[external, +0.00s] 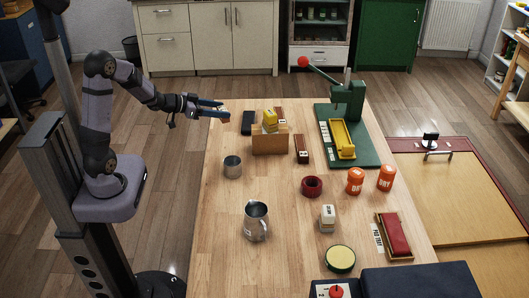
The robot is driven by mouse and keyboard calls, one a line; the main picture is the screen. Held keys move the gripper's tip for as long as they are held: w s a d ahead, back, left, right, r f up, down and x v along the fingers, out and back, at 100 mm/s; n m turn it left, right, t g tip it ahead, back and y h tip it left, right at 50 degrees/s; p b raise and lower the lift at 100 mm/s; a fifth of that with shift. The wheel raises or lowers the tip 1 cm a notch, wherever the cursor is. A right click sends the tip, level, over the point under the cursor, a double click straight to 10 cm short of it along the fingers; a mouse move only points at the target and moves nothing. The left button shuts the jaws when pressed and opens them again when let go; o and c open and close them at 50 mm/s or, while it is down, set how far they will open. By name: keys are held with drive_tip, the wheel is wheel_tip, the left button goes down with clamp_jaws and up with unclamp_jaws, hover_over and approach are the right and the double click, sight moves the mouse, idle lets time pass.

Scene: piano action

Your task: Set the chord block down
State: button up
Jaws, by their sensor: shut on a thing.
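A grey tin (232,166) and metal jug (256,221) stand nearer. A green press (349,100) is at the back right. The table's left strip is mostly clear.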

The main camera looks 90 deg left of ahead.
drive_tip(key=shift+f+b, duration=1)
drive_tip(key=shift+f, duration=4.3)
drive_tip(key=shift+f, duration=0.1)
drive_tip(key=o, duration=1)
drive_tip(key=shift+o, duration=0.2)
drive_tip(key=shift+r, duration=0.2)
drive_tip(key=p+v, duration=0.3)
drive_tip(key=v, duration=0.6)
drive_tip(key=shift+s+r+p, duration=0.2)
drive_tip(key=shift+s+p, duration=0.05)
drive_tip(key=shift+p, duration=0.15)
